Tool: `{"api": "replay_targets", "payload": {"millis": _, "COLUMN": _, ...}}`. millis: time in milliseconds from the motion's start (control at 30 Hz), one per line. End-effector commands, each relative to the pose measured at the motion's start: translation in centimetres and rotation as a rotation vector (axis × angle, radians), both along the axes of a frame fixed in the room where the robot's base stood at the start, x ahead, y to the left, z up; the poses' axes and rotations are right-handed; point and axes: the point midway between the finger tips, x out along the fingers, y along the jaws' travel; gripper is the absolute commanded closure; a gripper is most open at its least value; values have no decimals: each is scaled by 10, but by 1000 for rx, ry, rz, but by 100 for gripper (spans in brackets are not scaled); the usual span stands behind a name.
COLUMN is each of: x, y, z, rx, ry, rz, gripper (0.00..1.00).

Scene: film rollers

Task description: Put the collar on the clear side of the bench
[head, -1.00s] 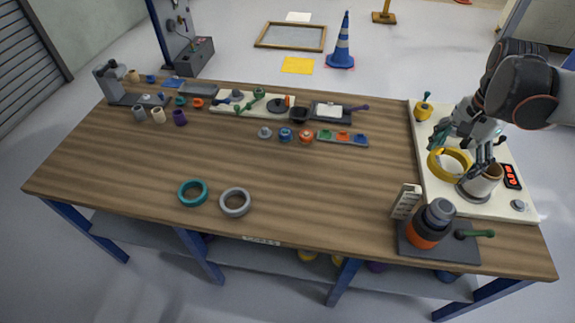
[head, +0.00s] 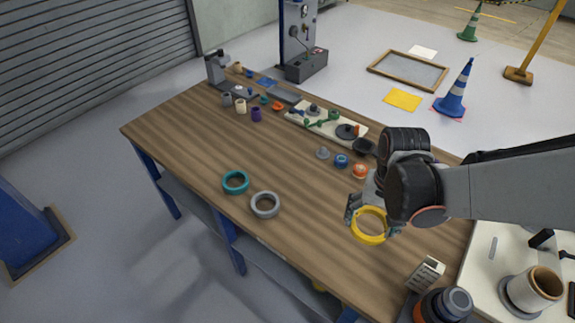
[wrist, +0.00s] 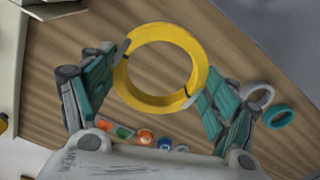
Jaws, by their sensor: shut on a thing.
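The yellow collar (head: 369,226) is a ring held in my gripper (head: 370,212) over the wooden bench (head: 310,255), right of the two other rings in the head view. In the wrist view the collar (wrist: 160,68) sits between the two teal fingers of my gripper (wrist: 158,76), one on each side, with bench wood showing through its hole. A teal ring (head: 235,182) and a grey ring (head: 265,205) lie flat near the bench's front edge. My arm hides part of the bench's right side.
The middle and front left of the bench are bare. Small parts, including an orange one (head: 360,171) and a blue one (head: 341,160), stand along the back. A white card holder (head: 426,273) and a cream board (head: 490,262) with a cup (head: 534,288) are at the right.

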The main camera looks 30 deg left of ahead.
Motion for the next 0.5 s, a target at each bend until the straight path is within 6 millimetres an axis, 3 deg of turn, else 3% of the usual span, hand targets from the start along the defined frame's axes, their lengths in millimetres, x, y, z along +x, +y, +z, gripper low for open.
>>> {"api": "replay_targets", "payload": {"millis": 300, "x": -8, "y": 10, "z": -7, "rx": 0, "ry": 0, "rz": 43, "gripper": 45}}
{"api": "replay_targets", "payload": {"millis": 500, "x": -10, "y": 10, "z": -45, "rx": 0, "ry": 0, "rz": 43, "gripper": 45}}
